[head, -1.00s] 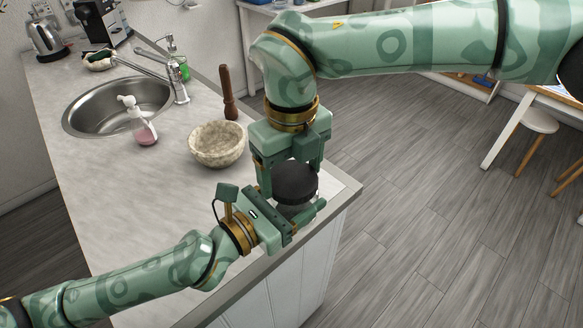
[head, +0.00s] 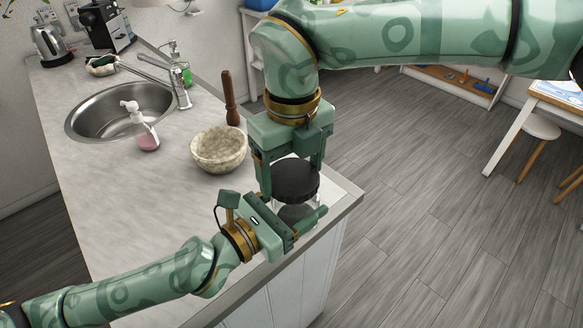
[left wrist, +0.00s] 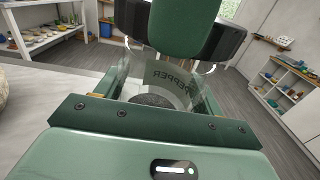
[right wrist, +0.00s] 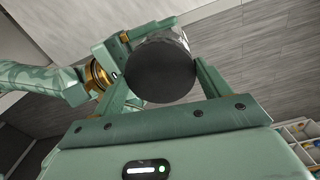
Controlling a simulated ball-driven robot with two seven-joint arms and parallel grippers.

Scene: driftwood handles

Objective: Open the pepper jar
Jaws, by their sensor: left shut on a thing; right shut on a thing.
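The pepper jar (head: 297,213) is clear glass with a round black lid (head: 296,179), near the counter's right corner. My left gripper (head: 300,217) is shut on the glass body from the side. In the left wrist view, the glass (left wrist: 165,76) bears the mirrored word PEPPER and dark contents show low inside. My right gripper (head: 292,170) comes from above and is shut on the lid. In the right wrist view, the lid (right wrist: 160,72) sits between both fingers. The lid is above the glass; I cannot tell whether they still touch.
A stone mortar (head: 219,150) stands left of the grippers, with a wooden pestle (head: 230,98) upright behind it. A soap bottle (head: 140,127) stands by the sink (head: 118,108). The counter's front edge (head: 262,272) is close. The middle counter is clear.

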